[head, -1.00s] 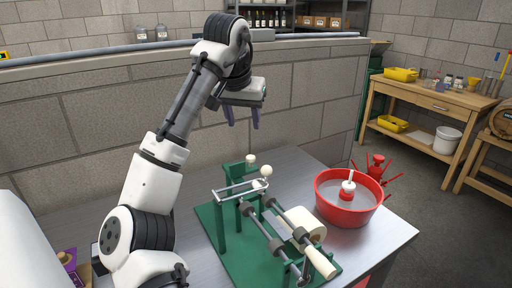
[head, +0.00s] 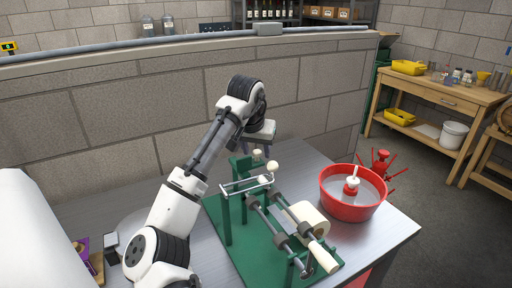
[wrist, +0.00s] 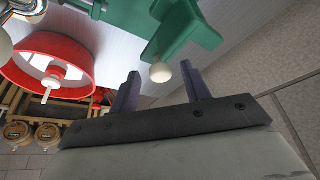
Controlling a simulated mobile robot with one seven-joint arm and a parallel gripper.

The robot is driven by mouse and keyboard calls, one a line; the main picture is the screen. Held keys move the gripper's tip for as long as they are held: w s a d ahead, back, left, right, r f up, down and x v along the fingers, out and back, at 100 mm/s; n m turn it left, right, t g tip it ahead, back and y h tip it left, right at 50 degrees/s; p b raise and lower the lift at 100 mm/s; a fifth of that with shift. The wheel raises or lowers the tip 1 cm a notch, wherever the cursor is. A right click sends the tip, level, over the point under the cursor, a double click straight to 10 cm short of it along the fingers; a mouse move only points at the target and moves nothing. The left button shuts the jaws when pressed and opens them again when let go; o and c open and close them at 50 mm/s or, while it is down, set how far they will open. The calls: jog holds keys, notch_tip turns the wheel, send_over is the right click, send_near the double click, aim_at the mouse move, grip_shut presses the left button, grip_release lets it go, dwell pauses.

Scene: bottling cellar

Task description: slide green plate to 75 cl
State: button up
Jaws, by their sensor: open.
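The green labelling machine (head: 268,250) stands on the metal table, with a roller frame and rods. At its back end is a green upright plate (head: 240,164), with cream knobs (head: 257,154) beside it. In the wrist view a green plate (wrist: 180,32) carries a cream ball knob (wrist: 161,73). My gripper (head: 258,149) is low at the back of the machine, its fingers partly hidden behind the knobs and plate. In the wrist view its two fingers are apart, and the knob appears between their tips; contact cannot be told. No 75 cl mark is readable.
A red basin (head: 351,194) with a white-topped fitting stands right of the machine. A cream roll (head: 309,222) sits on the machine. A block wall (head: 150,110) runs close behind the table. A wooden workbench (head: 440,95) stands at far right.

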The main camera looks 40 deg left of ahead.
grip_shut()
jog(key=shift+w+a+r+p, duration=0.2)
jog(key=shift+a+p, duration=0.1)
jog(key=shift+p, duration=0.1)
jog(key=shift+w+a+p, duration=0.35)
jog(key=shift+a+p, duration=0.2)
jog(key=shift+a, duration=0.3)
jog(key=shift+w+a+p, duration=0.3)
jog(key=shift+a+p, duration=0.25)
jog(key=shift+a, duration=0.3)
jog(key=shift+w+a+p, duration=0.35)
jog(key=shift+a+p, duration=0.2)
jog(key=shift+a, duration=0.3)
jog(key=shift+c, duration=2.2)
grip_release()
jog(key=o, duration=0.4)
jog(key=shift+a+f, duration=0.15)
jog(key=shift+f, duration=0.05)
jog(key=shift+o, duration=0.2)
